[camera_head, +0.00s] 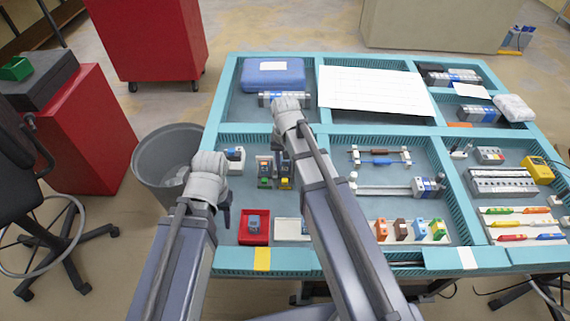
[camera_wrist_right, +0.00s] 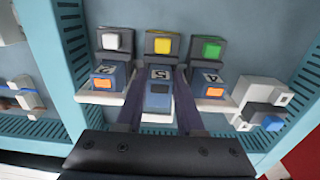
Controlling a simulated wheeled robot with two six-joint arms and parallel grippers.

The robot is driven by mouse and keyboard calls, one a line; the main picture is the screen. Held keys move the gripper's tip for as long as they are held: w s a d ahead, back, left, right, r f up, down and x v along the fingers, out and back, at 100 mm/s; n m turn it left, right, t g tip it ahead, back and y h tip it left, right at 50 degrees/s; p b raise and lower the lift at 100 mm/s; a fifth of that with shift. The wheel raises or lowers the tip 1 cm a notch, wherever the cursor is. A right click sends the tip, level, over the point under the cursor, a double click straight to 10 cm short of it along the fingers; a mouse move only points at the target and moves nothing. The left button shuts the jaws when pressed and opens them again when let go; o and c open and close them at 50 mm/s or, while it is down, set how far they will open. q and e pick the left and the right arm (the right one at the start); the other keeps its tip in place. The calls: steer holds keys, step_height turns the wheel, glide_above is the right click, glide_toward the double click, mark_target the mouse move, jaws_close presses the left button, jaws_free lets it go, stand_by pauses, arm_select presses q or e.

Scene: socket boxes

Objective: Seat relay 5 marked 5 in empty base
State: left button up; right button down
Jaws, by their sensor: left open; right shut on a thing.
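The blue-grey relay marked 5 (camera_wrist_right: 159,85) is between the fingers of my right gripper (camera_wrist_right: 157,105), which is shut on it. It stands in line with the yellow-topped base (camera_wrist_right: 163,45), the middle one of three. I cannot tell whether it touches that base or is fully down in it. A relay marked 4 (camera_wrist_right: 212,82) sits at the green-topped base (camera_wrist_right: 207,50), and another relay (camera_wrist_right: 106,78) at the white-topped base (camera_wrist_right: 115,40). In the head view my right gripper (camera_head: 283,150) is over the row of bases. My left gripper (camera_head: 222,200) is open and empty.
A red tray (camera_head: 245,237) holding a small blue-grey block and a white tray (camera_head: 290,237) lie in front of the bases. A small white box (camera_wrist_right: 262,105) stands beside the row. Teal dividers (camera_head: 380,130) bound the compartments.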

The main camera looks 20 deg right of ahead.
arm_select(q)
steer(key=shift+f, duration=0.2)
arm_select(e)
steer(key=shift+f, duration=0.25)
steer(key=shift+c, duration=0.2)
jaws_free()
arm_select(q)
steer(key=shift+r, duration=0.1)
arm_select(e)
steer(key=shift+r, duration=0.1)
step_height(320, 180, up, 8)
steer(key=p, duration=0.7)
steer(key=shift+f+p, duration=0.2)
steer(key=shift+p, duration=0.1)
arm_select(q)
step_height(320, 180, up, 7)
steer(key=shift+r, duration=0.2)
arm_select(e)
steer(key=shift+f, duration=0.1)
